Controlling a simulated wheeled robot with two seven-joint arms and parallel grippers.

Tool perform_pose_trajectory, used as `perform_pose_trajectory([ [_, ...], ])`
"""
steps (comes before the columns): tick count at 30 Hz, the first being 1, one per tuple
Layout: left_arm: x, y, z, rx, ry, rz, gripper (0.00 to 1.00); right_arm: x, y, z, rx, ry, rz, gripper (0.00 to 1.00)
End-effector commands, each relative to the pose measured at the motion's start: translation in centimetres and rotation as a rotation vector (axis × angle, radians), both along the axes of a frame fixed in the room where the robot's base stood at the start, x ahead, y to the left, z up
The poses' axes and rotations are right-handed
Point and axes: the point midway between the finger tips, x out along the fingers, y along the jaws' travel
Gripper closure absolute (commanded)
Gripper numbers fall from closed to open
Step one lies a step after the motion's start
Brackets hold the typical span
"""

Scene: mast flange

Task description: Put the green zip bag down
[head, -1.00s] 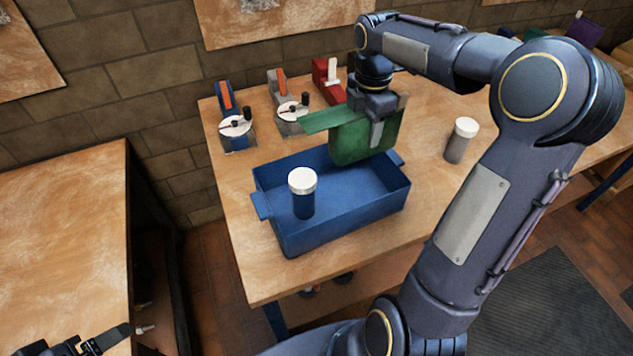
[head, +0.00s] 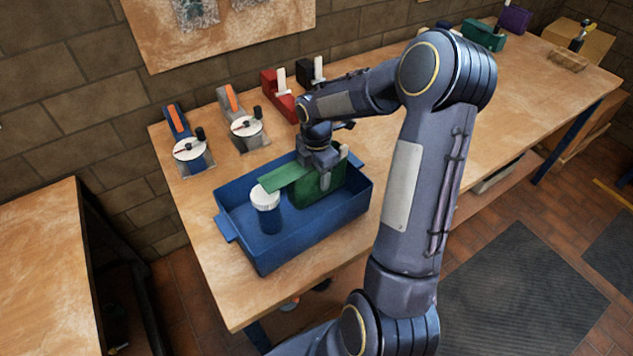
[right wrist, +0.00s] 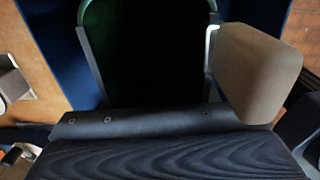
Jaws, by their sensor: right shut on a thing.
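The green zip bag (head: 318,189) is upright inside the blue tray (head: 300,250), toward its right end. A flat green flap sticks out to its left. My right gripper (head: 322,162) is above the tray and shut on the bag's top. In the right wrist view the bag (right wrist: 150,50) is dark between the two fingers. I cannot tell whether its bottom touches the tray floor. My left gripper is not in view.
A white-lidded blue jar (head: 267,218) stands in the tray, left of the bag and close to the flap. Blue (head: 188,140), grey (head: 243,125) and red (head: 281,95) devices line the wall side.

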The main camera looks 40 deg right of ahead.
Motion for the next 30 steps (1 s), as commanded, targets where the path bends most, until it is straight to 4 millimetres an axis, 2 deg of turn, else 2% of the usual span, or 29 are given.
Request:
perform_pose_trajectory([
  [3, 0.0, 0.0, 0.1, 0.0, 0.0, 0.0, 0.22, -0.1, 0.1, -2.1, 0.002, 0.006, -0.001, 0.74],
  [6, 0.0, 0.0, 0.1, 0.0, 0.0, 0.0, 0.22, -0.1, 0.0, -3.3, 0.001, 0.004, -0.001, 0.74],
  [19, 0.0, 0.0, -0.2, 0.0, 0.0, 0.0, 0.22, 0.0, 0.0, -4.1, 0.001, 0.001, -0.001, 0.74],
  [20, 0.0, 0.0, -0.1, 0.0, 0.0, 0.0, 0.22, 0.0, 0.0, -4.0, 0.001, 0.001, -0.001, 0.45],
  [21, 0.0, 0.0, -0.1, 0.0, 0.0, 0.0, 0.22, 0.0, 0.0, -4.0, 0.001, 0.001, -0.001, 0.4],
  [24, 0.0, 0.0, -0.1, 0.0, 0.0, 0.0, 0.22, 0.0, 0.0, -4.0, 0.001, 0.001, -0.001, 0.27],
  [30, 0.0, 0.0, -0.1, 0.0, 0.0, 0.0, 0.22, 0.0, 0.0, -4.0, 0.001, 0.001, -0.001, 0.26],
])
